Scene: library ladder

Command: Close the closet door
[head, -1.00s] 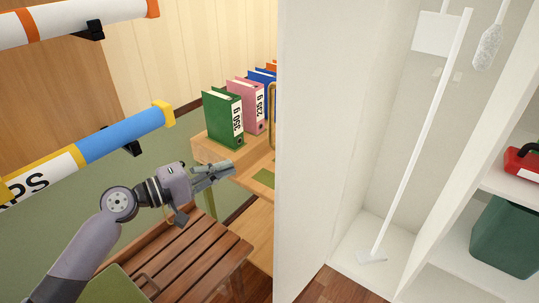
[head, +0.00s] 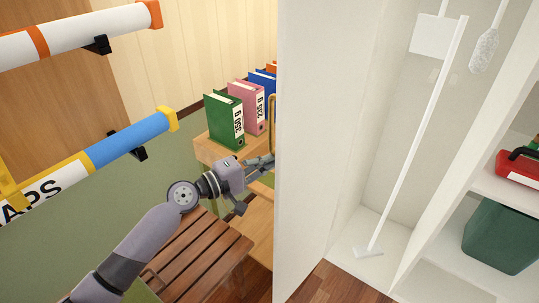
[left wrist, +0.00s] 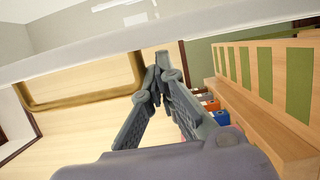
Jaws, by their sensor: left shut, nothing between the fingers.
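The white closet door (head: 303,150) stands open in the head view, its free edge toward me and its inner face to the right. A brass bar handle (head: 272,112) peeks out behind that edge, on the outer side. My left gripper (head: 269,161) is at the outer side of the door, below the handle, its tips close to the door edge. In the left wrist view the gripper (left wrist: 158,68) is shut and empty. There the brass handle (left wrist: 82,102) lies left of the fingers and the white door (left wrist: 80,55) crosses above them. I cannot tell whether the tips touch the door. My right gripper is not in view.
The closet interior holds a white pole (head: 415,140), a duster (head: 486,50), a green bin (head: 502,236) and a red box (head: 518,168). Left of the door are a slatted wooden seat (head: 195,255), several binders (head: 225,120) and rolled maps (head: 130,140).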

